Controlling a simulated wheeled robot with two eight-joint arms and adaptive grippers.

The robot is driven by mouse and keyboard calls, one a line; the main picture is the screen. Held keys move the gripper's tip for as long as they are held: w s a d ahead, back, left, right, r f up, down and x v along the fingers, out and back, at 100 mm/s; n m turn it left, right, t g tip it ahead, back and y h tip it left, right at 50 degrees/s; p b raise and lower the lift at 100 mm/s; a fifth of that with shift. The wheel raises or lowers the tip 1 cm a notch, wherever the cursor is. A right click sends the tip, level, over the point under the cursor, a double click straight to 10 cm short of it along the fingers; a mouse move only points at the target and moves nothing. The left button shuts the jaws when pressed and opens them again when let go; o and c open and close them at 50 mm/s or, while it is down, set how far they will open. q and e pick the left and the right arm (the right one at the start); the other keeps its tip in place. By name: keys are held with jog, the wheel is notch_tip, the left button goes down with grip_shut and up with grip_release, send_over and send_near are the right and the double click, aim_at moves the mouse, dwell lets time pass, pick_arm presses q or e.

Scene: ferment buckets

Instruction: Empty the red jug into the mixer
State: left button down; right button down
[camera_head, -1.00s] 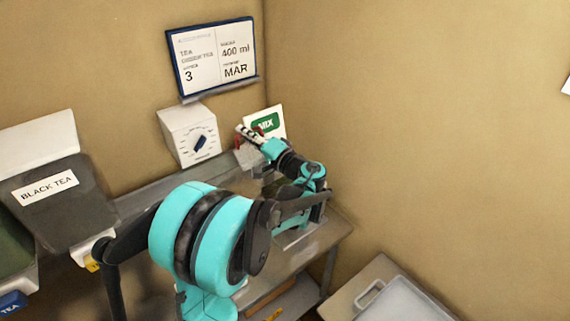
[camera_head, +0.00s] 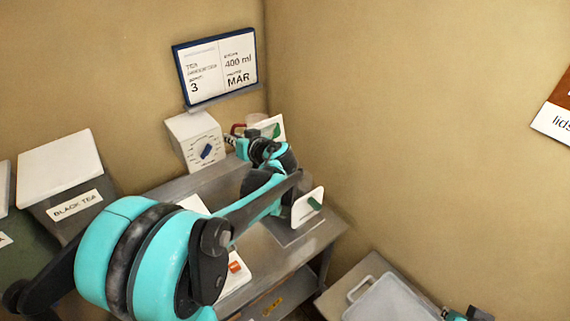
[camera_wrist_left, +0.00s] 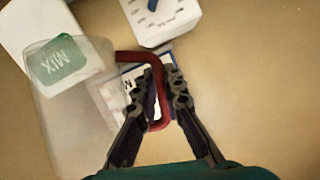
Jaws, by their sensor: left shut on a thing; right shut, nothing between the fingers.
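The red-handled jug is a pale, translucent vessel (camera_wrist_left: 75,125) that fills the left of the left wrist view. Its red handle (camera_wrist_left: 156,92) runs between the fingers of my left gripper (camera_wrist_left: 168,85), which is shut on it. In the head view the jug (camera_head: 257,119) is held up at the back corner, in front of the MIX sign (camera_head: 277,129), and my left gripper (camera_head: 234,140) is beside it. The jug's contents cannot be made out. I cannot clearly pick out the mixer. My right gripper (camera_head: 465,313) barely shows at the bottom right edge.
A white dial box (camera_head: 196,140) is on the wall left of the jug, below a framed board (camera_head: 216,68). A metal table (camera_head: 318,238) runs under my left arm. A BLACK TEA bin (camera_head: 75,204) is at left, a pale tray (camera_head: 390,302) at lower right.

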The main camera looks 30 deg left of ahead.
pick_arm(q)
jog(key=shift+f, duration=0.2)
jog(key=shift+n+t+h, duration=0.5)
jog(key=shift+n, duration=0.4)
jog(key=s+d+p, duration=0.1)
jog(key=s+r+p, duration=0.1)
jog(key=s+d+p, duration=0.1)
jog(key=s, duration=0.1)
jog(key=shift+s+d+r, duration=0.1)
jog(key=shift+d+r, duration=0.15)
jog(key=shift+d, duration=0.05)
